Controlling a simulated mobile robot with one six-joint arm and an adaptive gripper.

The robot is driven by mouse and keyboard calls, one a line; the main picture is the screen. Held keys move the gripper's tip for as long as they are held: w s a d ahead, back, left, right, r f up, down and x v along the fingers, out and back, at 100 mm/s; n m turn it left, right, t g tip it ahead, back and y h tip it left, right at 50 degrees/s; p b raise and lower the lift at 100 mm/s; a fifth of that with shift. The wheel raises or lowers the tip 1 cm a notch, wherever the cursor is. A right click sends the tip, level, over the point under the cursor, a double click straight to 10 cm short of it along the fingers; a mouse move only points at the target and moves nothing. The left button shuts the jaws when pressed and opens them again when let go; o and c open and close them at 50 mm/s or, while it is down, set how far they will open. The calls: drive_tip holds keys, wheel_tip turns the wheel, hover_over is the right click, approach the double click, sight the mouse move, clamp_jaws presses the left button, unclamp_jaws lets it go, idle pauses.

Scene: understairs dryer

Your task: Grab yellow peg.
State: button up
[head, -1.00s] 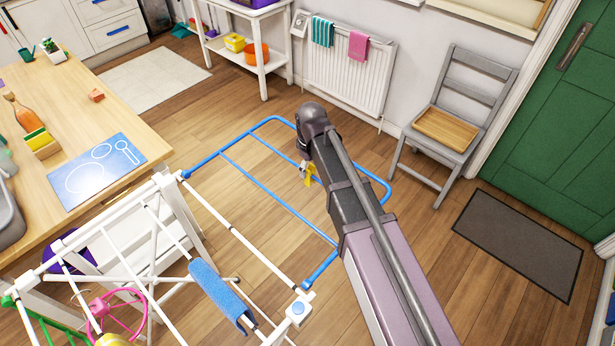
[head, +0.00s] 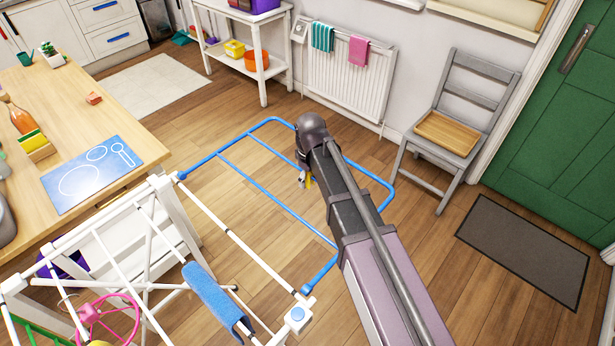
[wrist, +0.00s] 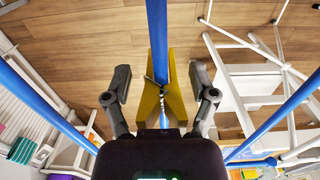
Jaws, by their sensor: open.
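The yellow peg (wrist: 162,92) is in the wrist view, with its two halves spread either side of a blue rail (wrist: 157,30) of the drying rack. It appears clipped on that rail. My gripper (wrist: 163,95) is open, with one dark finger on each side of the peg and a visible gap between each finger and it. In the head view only a small piece of the peg (head: 308,183) shows. My arm hides the rest of it, and my gripper (head: 302,178) is mostly hidden there too.
The drying rack's white frame (head: 235,238) and a blue cloth (head: 213,296) on it are at lower left. A wooden table (head: 105,118) stands left. A grey chair (head: 450,135) with a wooden tray stands right. Open floor surrounds the blue rails.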

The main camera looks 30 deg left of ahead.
drive_tip(key=c, duration=0.8)
drive_tip(key=shift+c, duration=0.2)
drive_tip(key=shift+r, duration=0.1)
wheel_tip(320, 180, up, 10)
drive_tip(key=p, duration=1)
